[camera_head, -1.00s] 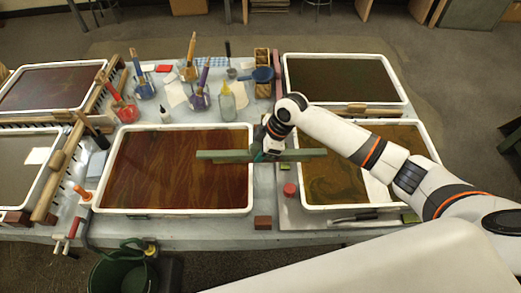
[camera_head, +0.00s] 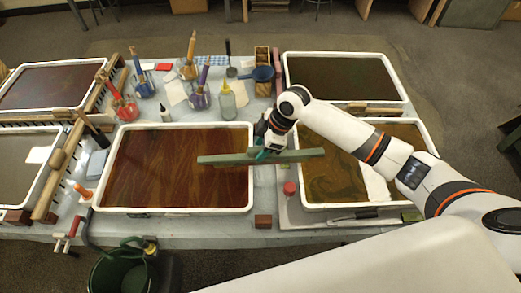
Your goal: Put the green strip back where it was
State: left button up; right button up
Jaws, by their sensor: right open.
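The green strip (camera_head: 225,159) lies crosswise over the gap between two front trays. Its left part is over the front middle tray (camera_head: 97,205), which holds reddish-brown liquid. Its right end is over the front right tray (camera_head: 432,140), which holds olive-brown liquid. I cannot tell whether it rests on their rims. My right gripper (camera_head: 264,152) is open at the middle of the strip, coming down from above and behind; its fingertips are partly hidden, and contact is unclear. My left gripper is not in view.
Behind the strip stand a yellow-tipped bottle (camera_head: 227,102), jars with brushes (camera_head: 199,96) and a blue pan (camera_head: 262,74). A red-capped jar (camera_head: 290,189) and a brown block (camera_head: 263,221) are close in front. A dark tray (camera_head: 283,75) lies at back right.

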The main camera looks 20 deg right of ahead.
jog(key=v, duration=1)
jog(key=shift+d+r+b, duration=0.2)
jog(key=shift+r+b, duration=0.15)
jog(key=shift+b, duration=0.1)
jog(key=shift+s, duration=0.2)
